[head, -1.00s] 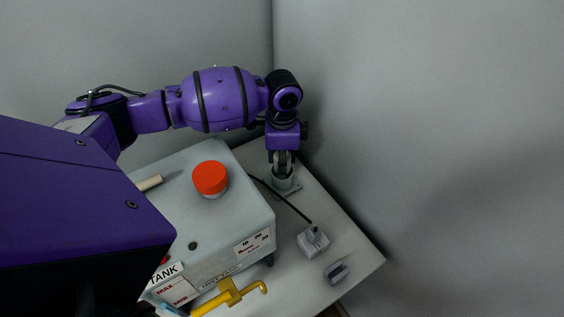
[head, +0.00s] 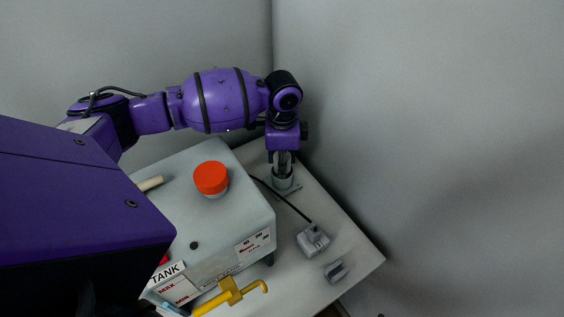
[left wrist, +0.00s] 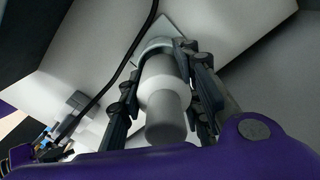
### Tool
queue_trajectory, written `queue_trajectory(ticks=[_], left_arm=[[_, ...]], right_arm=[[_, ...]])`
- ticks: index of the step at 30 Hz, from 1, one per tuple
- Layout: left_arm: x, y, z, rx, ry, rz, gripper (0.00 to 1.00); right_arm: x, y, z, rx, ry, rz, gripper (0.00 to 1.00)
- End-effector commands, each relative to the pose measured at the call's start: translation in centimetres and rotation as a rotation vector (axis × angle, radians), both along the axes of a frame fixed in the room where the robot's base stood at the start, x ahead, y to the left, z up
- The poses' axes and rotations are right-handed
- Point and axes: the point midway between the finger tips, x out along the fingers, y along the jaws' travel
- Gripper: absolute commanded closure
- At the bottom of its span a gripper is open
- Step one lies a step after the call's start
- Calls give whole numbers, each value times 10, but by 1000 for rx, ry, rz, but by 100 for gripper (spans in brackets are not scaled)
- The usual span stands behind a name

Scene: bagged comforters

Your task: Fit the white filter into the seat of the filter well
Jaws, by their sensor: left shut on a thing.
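The filter well (head: 283,182) is a short grey cylinder on a square plate at the back right of the table. My left gripper (head: 283,162) points down right above it. In the left wrist view, the left gripper (left wrist: 165,95) is shut on the white filter (left wrist: 162,78), a pale cylinder with a narrower grey end towards the camera. The filter's far end meets the rounded grey rim of the well (left wrist: 150,46). The seat inside is hidden, so I cannot tell how deep the filter sits. My right gripper is not in view.
A grey tank unit (head: 258,213) with a red cap (head: 210,178) stands left of the well. A black cable runs from near the well to a grey plug (head: 313,239). A small grey part (head: 335,270) and a yellow tap (head: 230,292) are nearer. Walls close the back and right.

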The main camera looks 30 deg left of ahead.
Motion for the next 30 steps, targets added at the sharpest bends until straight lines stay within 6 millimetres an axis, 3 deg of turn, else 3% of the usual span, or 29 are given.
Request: queue_trajectory(ticks=[30], left_arm=[[0,0,0,0,0,0,95]], right_arm=[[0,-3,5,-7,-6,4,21]])
